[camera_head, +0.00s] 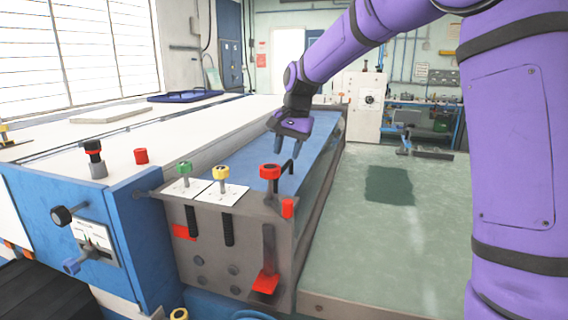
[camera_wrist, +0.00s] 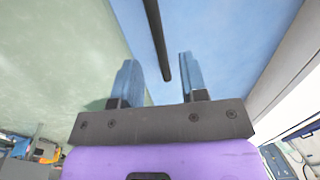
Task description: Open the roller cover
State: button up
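The roller cover is most likely the long blue panel (camera_head: 318,138) on top of the machine; it appears closed and flat. A thin black bar handle (camera_head: 291,167) stands near its front end. My gripper (camera_head: 291,149) hangs above the blue panel, just over and behind the handle, with its fingers pointing down. In the wrist view my gripper (camera_wrist: 158,68) has its two blue fingers spread apart. The black bar (camera_wrist: 155,30) shows in the gap between them, over the blue surface (camera_wrist: 225,35). I cannot tell how deep it lies. The fingers hold nothing.
Green, yellow and red knobs (camera_head: 270,172) stand on the machine's front edge, the red one beside the handle. A blue control box (camera_head: 85,225) with levers is at the left. A white cabinet (camera_head: 362,105) stands behind.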

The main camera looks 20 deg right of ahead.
aim_at(284, 167)
jog(key=shift+w+a+f, duration=0.1)
jog(key=shift+a+f, duration=0.05)
jog(key=shift+f, duration=0.9)
jog(key=shift+w+a+f, duration=0.1)
jog(key=shift+a+f, duration=0.05)
jog(key=shift+f, duration=0.85)
grip_shut()
